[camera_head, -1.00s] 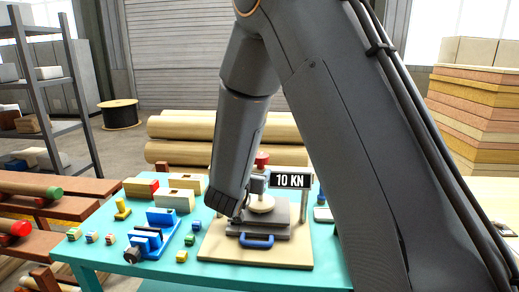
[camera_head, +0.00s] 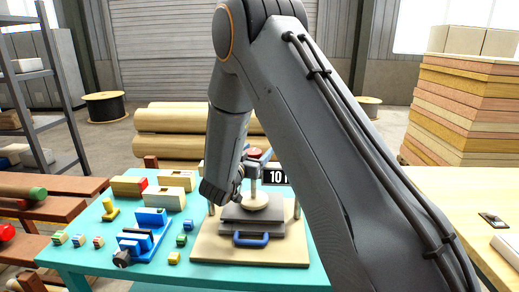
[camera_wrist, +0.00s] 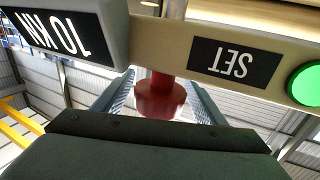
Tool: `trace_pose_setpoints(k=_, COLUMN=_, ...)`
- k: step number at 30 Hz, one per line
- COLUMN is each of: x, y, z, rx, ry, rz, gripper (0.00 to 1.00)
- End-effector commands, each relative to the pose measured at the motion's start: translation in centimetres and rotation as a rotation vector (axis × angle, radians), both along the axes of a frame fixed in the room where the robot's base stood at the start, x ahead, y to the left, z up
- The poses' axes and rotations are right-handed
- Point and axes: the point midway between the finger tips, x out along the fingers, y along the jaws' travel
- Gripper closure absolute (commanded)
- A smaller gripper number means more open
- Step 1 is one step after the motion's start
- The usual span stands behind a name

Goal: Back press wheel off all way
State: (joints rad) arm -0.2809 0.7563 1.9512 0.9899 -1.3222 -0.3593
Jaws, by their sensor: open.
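The press (camera_head: 283,240) stands on the teal table, with a tan base, grey plates with a blue handle, and a 10 kN display partly hidden by my arm. Its red wheel (camera_head: 254,153) is at the top of the press. In the wrist view the red wheel (camera_wrist: 160,98) hangs on a shaft beside the cream beam marked SET (camera_wrist: 236,62), with a lit green lamp (camera_wrist: 306,84). My gripper (camera_wrist: 162,88) is open, its two fingers on either side of the wheel in the picture. I cannot tell whether they touch it.
Left of the press are a blue fixture (camera_head: 146,238), small coloured blocks, a yellow piece (camera_head: 110,210) and boxes (camera_head: 171,198). Log rolls (camera_head: 165,148) lie behind. A wooden table (camera_head: 455,205) and stacked boards (camera_head: 460,110) are at the right.

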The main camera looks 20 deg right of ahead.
Motion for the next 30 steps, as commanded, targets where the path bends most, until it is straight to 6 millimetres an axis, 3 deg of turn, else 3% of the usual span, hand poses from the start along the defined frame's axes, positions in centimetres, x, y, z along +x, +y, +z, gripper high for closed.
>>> trace_pose_setpoints(k=10, x=0.35, y=-0.53, z=-0.02, rx=0.0, ry=0.0, rz=-0.002, gripper=0.37)
trace_pose_setpoints(k=17, x=0.33, y=-0.57, z=-0.02, rx=0.001, ry=0.001, rz=-0.003, gripper=0.76)
trace_pose_setpoints(k=19, x=0.31, y=-1.26, z=-0.03, rx=0.0, ry=0.001, rz=-0.004, gripper=0.76)
trace_pose_setpoints(k=30, x=0.39, y=-0.61, z=-0.07, rx=0.0, ry=0.001, rz=0.075, gripper=0.76)
